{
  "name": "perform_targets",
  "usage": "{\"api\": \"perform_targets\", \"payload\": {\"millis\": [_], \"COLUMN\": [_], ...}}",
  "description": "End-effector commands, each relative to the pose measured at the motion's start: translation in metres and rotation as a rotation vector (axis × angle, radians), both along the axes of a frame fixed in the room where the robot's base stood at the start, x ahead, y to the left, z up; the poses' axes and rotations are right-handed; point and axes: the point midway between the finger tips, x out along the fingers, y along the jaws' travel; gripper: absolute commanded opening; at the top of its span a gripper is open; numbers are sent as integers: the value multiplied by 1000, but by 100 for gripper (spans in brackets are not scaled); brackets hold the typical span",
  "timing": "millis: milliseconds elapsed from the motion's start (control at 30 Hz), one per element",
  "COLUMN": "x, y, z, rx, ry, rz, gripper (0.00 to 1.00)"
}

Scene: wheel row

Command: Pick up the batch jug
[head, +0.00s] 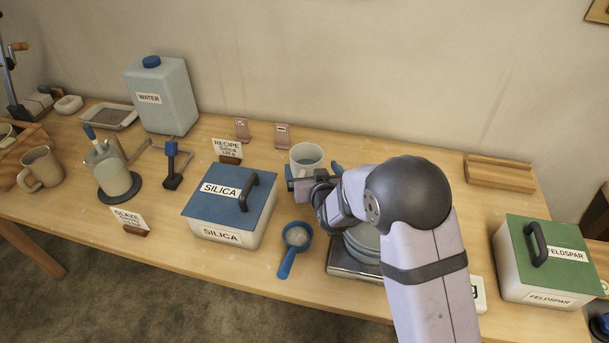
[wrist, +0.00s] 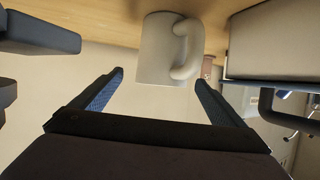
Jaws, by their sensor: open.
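The batch jug (head: 306,157), a pale round vessel, stands upright on the table behind the scale. In the wrist view the jug (wrist: 160,48) appears inverted, with its handle on the right. My gripper (head: 313,172) is open and empty, on the near side of the jug. In the wrist view its blue-padded fingers (wrist: 158,77) point at the jug, one toward each side, with the jug in line with the gap. I cannot tell whether the jug's wall is between the tips. My wrist hides the jug's lower front in the head view.
A silica box (head: 215,208) with a blue lid stands left of the jug. A blue scoop (head: 287,262) lies in front. A scale (head: 345,266) with a grey bowl is partly under my arm. A feldspar box (head: 515,278) is at the right. The table right of the jug is clear.

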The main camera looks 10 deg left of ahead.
Motion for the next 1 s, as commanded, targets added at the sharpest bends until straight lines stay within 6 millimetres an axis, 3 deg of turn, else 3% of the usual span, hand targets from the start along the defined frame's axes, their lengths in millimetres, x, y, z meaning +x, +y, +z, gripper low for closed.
{"api": "perform_targets", "payload": {"millis": [533, 933, 1000], "x": [40, 45, 45], "y": [22, 24, 24], "z": [-8, -11, -11], "rx": [-1, 0, 0], "ry": [2, 1, 1], "rz": [0, 0, 0], "gripper": [94, 94, 79]}}
